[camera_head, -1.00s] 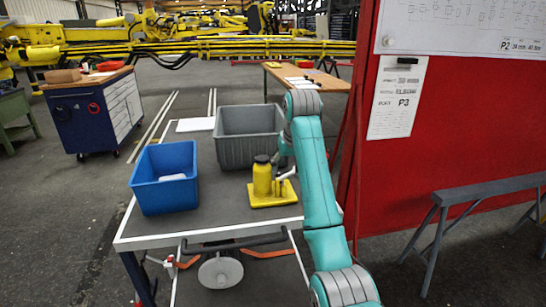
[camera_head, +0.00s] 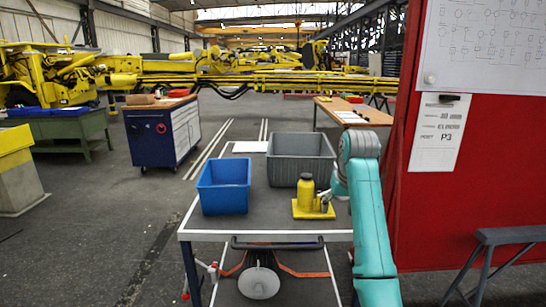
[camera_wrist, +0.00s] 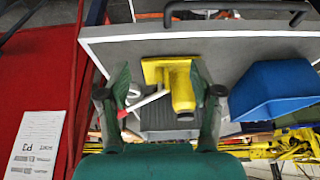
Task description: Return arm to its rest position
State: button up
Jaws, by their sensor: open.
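My teal arm reaches over the grey table, and my gripper (camera_wrist: 160,78) is open. In the wrist view its two dark green fingers stand apart, with a yellow bottle (camera_wrist: 182,95) and its yellow base plate (camera_wrist: 170,64) seen between and beyond them. In the head view the bottle (camera_head: 306,190) stands upright on the base plate (camera_head: 312,211), just left of the arm's end. My fingers are mostly hidden there by the arm. I cannot tell whether a finger touches the bottle or plate.
A blue bin (camera_head: 224,187) and a grey crate (camera_head: 300,160) stand on the grey table (camera_head: 262,222). A red panel (camera_head: 470,190) rises close to the right of my arm, with a grey trestle (camera_head: 490,255) before it.

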jog(key=s+f+t, duration=0.1)
jog(key=s+f, duration=0.2)
jog(key=f, duration=1)
jog(key=s+f+t, duration=0.1)
jog(key=s+f, duration=0.3)
jog(key=f, duration=0.9)
jog(key=s+f+t, duration=0.3)
jog(key=s+f, duration=1.3)
jog(key=s, duration=0.2)
jog(key=s+r+t, duration=0.2)
jog(key=s+t, duration=0.1)
jog(key=s, duration=2.2)
jog(key=s+r+t, duration=0.2)
jog(key=s+r, duration=1.4)
jog(key=s, duration=0.1)
jog(key=shift+r, duration=0.15)
jog(key=shift+a, duration=0.1)
